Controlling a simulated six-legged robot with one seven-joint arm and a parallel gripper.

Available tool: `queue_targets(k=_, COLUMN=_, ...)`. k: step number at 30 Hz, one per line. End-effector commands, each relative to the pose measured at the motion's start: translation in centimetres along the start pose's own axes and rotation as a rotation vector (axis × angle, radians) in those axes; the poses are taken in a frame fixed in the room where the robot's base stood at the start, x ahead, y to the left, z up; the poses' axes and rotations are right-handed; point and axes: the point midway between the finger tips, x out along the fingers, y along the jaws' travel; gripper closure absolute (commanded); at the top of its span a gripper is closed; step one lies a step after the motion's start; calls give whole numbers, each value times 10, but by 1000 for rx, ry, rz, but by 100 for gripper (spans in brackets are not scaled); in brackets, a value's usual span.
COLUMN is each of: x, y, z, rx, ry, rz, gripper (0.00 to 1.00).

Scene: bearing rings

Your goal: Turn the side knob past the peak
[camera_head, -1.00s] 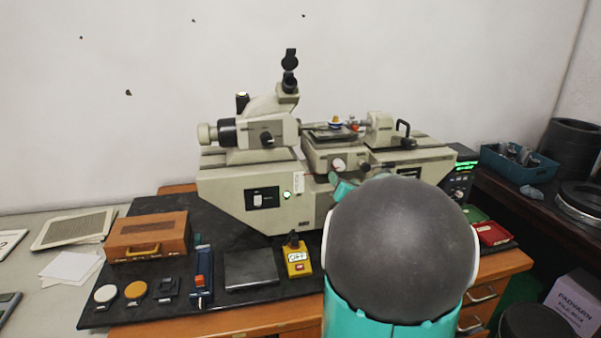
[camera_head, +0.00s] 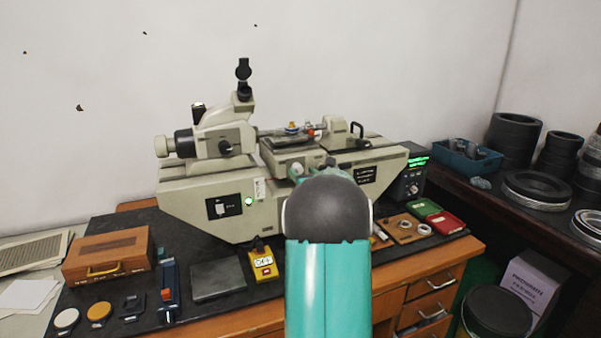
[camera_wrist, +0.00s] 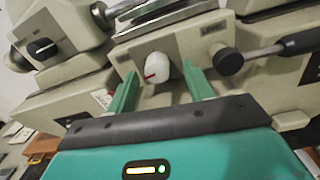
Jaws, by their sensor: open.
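A beige measuring machine (camera_head: 185,190) stands on a black mat. In the wrist view a white knob (camera_wrist: 157,66) with a red mark sits on the front of its stage. The knob also shows, small, in the head view (camera_head: 297,169). My gripper (camera_wrist: 160,76) is open, with one green finger on each side of the white knob in the picture. I cannot tell whether the fingers touch it. A black round knob (camera_wrist: 228,61) is just right of the right finger. In the head view my arm hides most of the gripper.
A black lever (camera_wrist: 285,46) juts in on the right of the wrist view. On the mat are a wooden box (camera_head: 107,256), a grey plate (camera_head: 218,279) and a yellow block (camera_head: 263,266). Red (camera_head: 445,223) and green trays lie at the right.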

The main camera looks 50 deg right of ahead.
Motion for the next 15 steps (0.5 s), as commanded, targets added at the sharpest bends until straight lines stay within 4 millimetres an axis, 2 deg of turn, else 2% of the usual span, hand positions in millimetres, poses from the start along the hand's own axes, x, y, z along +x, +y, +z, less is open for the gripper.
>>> queue_targets(k=5, x=17, y=2, z=0, rx=1, ry=0, rz=1, gripper=48)
queue_targets(k=14, x=19, y=3, z=0, rx=1, ry=0, rz=1, gripper=48)
queue_targets(k=15, x=19, y=3, z=0, rx=1, ry=0, rz=1, gripper=54)
